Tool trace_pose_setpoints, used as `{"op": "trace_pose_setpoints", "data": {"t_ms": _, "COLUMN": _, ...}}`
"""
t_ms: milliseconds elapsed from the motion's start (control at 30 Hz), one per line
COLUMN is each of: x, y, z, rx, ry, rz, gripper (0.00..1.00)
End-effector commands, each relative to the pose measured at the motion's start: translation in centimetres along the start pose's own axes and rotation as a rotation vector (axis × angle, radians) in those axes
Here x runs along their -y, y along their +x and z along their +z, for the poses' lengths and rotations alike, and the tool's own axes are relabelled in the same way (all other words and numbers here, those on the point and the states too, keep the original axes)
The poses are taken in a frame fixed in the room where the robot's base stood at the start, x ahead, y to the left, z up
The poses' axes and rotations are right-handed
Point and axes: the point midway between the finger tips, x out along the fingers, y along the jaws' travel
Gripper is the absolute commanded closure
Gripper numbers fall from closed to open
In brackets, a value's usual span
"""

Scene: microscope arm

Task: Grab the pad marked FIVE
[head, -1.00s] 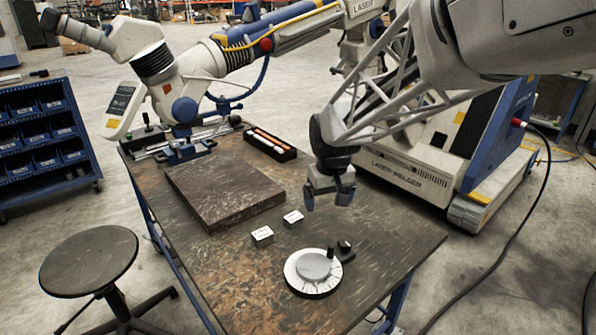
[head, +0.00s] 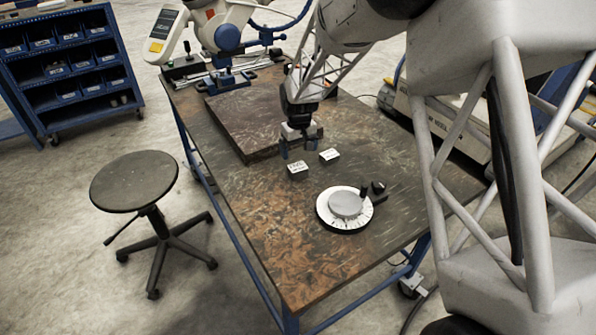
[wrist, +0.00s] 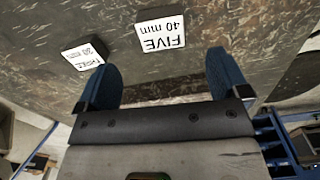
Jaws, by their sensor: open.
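The pad marked FIVE, 40 mm, is a small white-topped block with dark sides (wrist: 161,32), its print upside down in the wrist view. In the head view it appears to be the left of two small pads (head: 298,170), though its print is too small to read there. My gripper (head: 298,146) is above the table, just behind the pads. In the wrist view its blue fingers (wrist: 163,73) are apart with nothing between them, and the FIVE pad lies beyond the gap between the tips, apart from them.
A second pad, seemingly marked THREE (wrist: 88,53), lies close beside it, beyond the left finger in the wrist view. A white dial with a knob (head: 345,205) stands in front of the pads. A thick dark slab (head: 235,115) lies behind. The table's front (head: 285,255) is clear.

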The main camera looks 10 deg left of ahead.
Motion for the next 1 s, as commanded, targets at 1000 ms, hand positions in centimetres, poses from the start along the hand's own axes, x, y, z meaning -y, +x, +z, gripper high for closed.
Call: {"op": "trace_pose_setpoints", "data": {"t_ms": 1000, "x": 0.3, "y": 3.1, "z": -0.5, "rx": 0.002, "ry": -0.007, "rz": -0.001, "gripper": 0.06}}
